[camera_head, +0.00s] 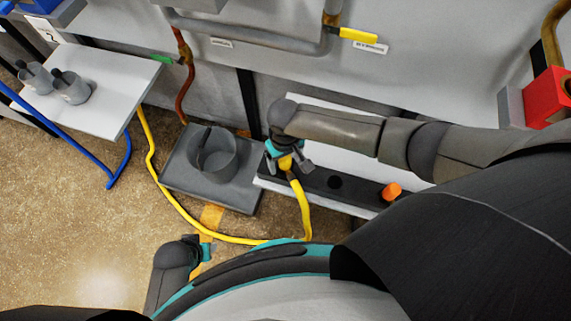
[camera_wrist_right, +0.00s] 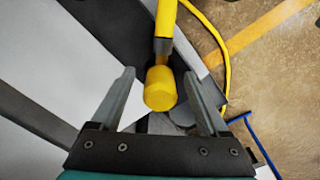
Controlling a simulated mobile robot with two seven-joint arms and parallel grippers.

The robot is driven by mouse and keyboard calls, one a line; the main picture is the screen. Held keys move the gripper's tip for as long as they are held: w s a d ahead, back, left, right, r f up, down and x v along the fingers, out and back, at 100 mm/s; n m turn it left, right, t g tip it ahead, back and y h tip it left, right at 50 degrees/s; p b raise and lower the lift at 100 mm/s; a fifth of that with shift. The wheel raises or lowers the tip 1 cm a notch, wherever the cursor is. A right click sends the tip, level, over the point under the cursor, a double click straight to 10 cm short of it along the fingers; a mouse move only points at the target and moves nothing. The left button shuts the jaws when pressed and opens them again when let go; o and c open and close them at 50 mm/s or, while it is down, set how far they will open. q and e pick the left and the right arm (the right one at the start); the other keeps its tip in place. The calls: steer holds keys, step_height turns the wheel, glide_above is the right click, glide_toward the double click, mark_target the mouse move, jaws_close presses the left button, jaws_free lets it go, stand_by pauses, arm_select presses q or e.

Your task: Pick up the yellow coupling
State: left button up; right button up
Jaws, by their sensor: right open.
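The yellow coupling (camera_wrist_right: 160,88) is a short yellow cylinder on a grey neck at the end of a yellow hose (camera_wrist_right: 166,18). In the right wrist view it lies between the two fingers of my right gripper (camera_wrist_right: 159,76), with a gap on both sides. The gripper is open. In the head view my right gripper (camera_head: 289,160) is over the dark strip, and the coupling (camera_head: 285,163) shows partly under it. My left gripper (camera_head: 205,250) is low in the head view, mostly hidden, and its fingers do not show clearly.
An orange cap (camera_head: 391,191) and a dark round hole (camera_head: 335,182) are on the dark strip (camera_head: 314,179). A grey tray (camera_head: 235,201) with a round pot (camera_head: 213,153) stands left of it. A white table (camera_head: 120,85) holds grey cups. A blue hose (camera_head: 124,165) crosses the floor.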

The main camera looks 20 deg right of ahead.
jaws_close()
stand_by(0.5)
